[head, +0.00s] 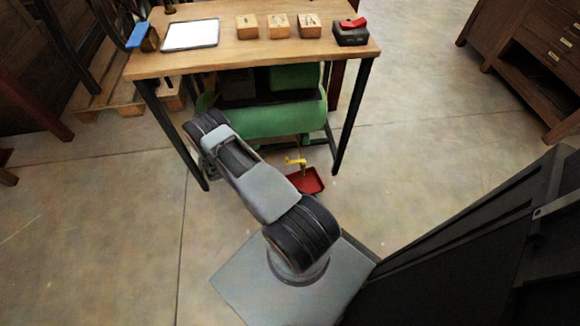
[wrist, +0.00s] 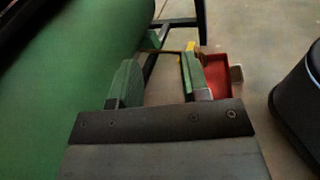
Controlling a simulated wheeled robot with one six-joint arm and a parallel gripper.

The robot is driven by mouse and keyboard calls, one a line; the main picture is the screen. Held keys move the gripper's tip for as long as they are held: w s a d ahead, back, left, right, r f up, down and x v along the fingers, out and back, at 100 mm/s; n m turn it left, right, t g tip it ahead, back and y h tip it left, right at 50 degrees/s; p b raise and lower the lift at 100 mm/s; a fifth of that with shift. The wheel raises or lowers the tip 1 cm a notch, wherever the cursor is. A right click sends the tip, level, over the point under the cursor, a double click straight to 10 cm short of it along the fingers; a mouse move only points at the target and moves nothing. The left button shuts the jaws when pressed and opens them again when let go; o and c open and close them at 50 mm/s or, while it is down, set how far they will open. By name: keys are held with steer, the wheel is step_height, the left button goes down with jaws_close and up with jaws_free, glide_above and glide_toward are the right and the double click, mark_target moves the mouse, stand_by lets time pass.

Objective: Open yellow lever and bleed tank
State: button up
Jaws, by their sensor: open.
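The yellow lever (head: 295,161) sits on a small valve below the green tank (head: 270,118), under the workbench. In the wrist view a small piece of the yellow lever (wrist: 192,46) shows just beyond the right finger, which hides the rest. The tank (wrist: 60,90) fills the left of that view, close beside the left finger. My gripper (wrist: 160,80) is open, with nothing between its fingers. In the head view my arm reaches toward the tank's left end, and the fingers are hidden.
A red tray (head: 311,181) lies on the floor below the lever. The workbench (head: 225,58) stands above the tank, with dark legs either side. It bears a tablet (head: 191,34), wooden blocks (head: 278,27) and a red-topped black box (head: 351,34).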

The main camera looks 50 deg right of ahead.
steer(key=s+d+f+n+t+h+b, duration=0.1)
steer(key=s+f+n+t+h+b, duration=0.2)
steer(key=f, duration=1.1)
steer(key=shift+n+y, duration=0.3)
steer(key=shift+n, duration=0.2)
steer(key=d+b, duration=0.1)
steer(key=d, duration=0.3)
steer(key=s+d+b, duration=0.1)
steer(key=d, duration=0.3)
steer(key=d+b, duration=0.1)
steer(key=d, duration=0.3)
steer(key=shift+s+f, duration=0.1)
steer(key=shift+s, duration=0.2)
steer(key=shift+d+b, duration=0.3)
steer(key=shift+d, duration=0.45)
steer(key=shift+c, duration=0.2)
jaws_close()
